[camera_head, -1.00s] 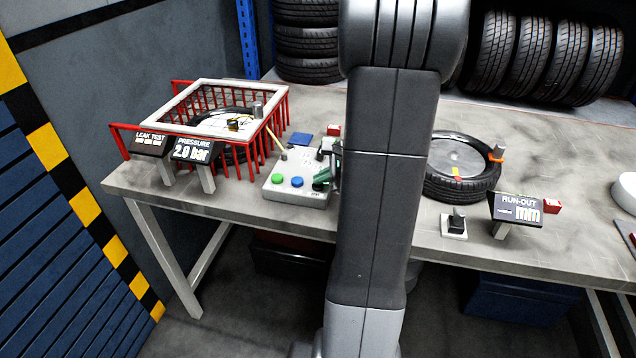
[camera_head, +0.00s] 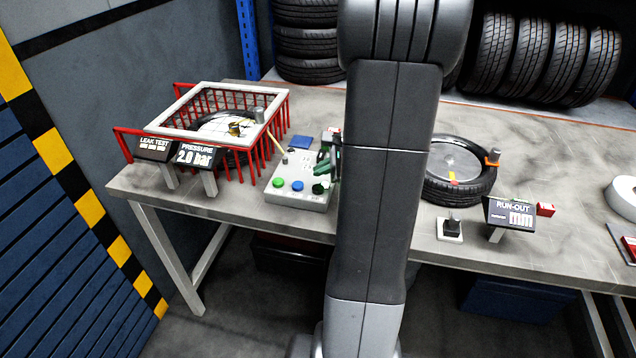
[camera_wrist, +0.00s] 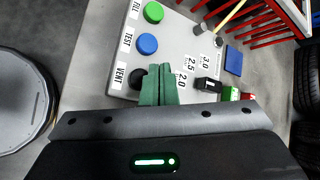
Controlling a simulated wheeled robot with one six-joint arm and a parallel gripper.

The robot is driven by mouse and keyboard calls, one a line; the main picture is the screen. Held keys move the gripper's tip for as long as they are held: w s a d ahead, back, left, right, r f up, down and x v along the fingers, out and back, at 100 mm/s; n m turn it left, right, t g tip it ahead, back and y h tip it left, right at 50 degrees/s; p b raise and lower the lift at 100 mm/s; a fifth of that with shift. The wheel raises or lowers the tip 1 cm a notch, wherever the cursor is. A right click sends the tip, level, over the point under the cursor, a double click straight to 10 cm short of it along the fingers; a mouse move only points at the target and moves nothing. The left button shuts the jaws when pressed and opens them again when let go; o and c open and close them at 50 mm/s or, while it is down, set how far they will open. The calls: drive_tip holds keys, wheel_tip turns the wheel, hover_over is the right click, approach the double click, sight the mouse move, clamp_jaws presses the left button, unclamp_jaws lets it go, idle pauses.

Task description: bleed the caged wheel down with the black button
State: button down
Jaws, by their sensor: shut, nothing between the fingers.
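The black button (camera_wrist: 137,77), marked VENT, sits on the grey control box (camera_head: 300,203) below the blue button (camera_wrist: 146,44) and the green button (camera_wrist: 153,13). My gripper (camera_wrist: 160,68) has its green fingers shut together and empty. In the wrist view the fingertips overlap the right side of the black button; I cannot tell whether they touch it. In the head view my gripper (camera_head: 322,168) is partly hidden by my arm. The caged wheel (camera_head: 218,126) lies inside the red-barred cage (camera_head: 172,104). The pressure display (camera_head: 196,156) reads 2.0 bar.
A small black selector (camera_wrist: 207,85) and a red-and-green block lie right of my fingers. A yellowish rod (camera_wrist: 230,16) rises near the cage. Another wheel (camera_head: 458,166) and a run-out display (camera_head: 512,213) stand right of my arm.

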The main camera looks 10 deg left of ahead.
wheel_tip(320, 180, up, 3)
drive_tip(key=shift+f+p, duration=0.15)
drive_tip(key=shift+p, duration=0.65)
